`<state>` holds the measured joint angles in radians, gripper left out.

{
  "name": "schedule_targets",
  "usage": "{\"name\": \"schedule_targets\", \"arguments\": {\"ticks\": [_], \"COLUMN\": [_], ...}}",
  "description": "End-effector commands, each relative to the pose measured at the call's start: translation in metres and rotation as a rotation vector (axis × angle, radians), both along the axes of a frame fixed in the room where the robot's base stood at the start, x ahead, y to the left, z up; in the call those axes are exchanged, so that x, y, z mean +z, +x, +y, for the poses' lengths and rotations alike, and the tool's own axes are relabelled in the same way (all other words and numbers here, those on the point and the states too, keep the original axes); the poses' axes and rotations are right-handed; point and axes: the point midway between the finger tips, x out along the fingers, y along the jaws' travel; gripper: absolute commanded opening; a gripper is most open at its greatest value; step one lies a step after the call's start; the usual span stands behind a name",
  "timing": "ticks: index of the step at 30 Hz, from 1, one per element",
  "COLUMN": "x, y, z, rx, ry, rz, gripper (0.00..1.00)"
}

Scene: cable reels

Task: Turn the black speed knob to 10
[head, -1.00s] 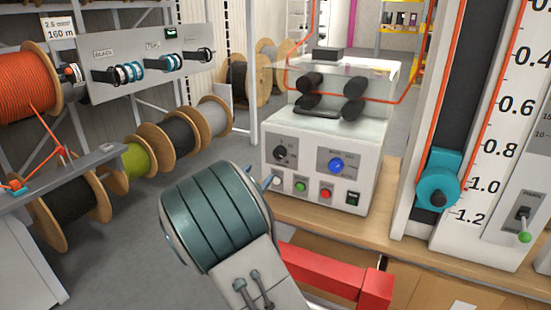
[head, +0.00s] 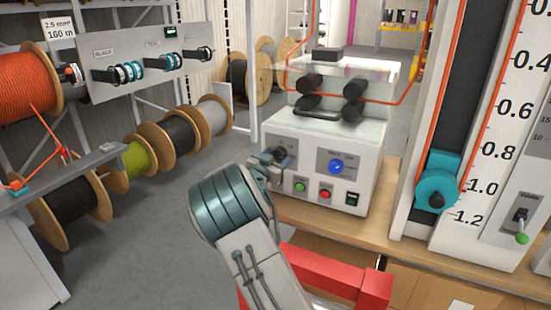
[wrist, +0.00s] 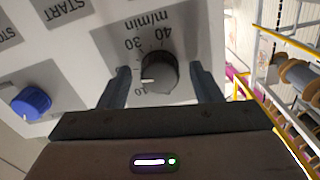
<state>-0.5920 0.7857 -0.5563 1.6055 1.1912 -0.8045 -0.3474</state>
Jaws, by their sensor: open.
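The black speed knob (wrist: 160,72) is on the white panel face, under an m/min scale that appears upside down in the wrist view. Its white pointer mark faces left there, between the printed 10 and 30. My gripper (wrist: 160,68) is open, with one finger on each side of the knob; gaps show between fingers and knob, and I cannot tell any contact. In the head view the knob (head: 285,153) is partly hidden behind my gripper (head: 272,160) at the left of the control box (head: 365,165).
A blue knob (head: 338,167) sits right of the black one, above green (head: 300,187) and red (head: 326,194) buttons and a dark switch (head: 352,199). The box stands on a wooden bench (head: 390,235). A tall scale with a teal slider (head: 437,180) stands to the right.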

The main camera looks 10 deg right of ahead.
Motion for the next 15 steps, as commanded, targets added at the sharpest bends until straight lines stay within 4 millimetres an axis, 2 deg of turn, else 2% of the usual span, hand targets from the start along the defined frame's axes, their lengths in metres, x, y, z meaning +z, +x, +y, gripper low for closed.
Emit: {"name": "schedule_targets", "arguments": {"ticks": [2, 6, 7, 15], "x": [0.0000, 0.0000, 0.0001, 0.0012], "y": [-0.0002, -0.0003, -0.0003, -0.0004], "z": [0.0000, 0.0001, 0.0002, 0.0005], "rx": [0.000, 0.000, 0.000, 0.000], "ry": [0.000, 0.000, 0.000, -0.013], "rz": [0.000, 0.000, 0.000, 0.009], "gripper": [0.58, 0.19, 0.14, 0.14]}}
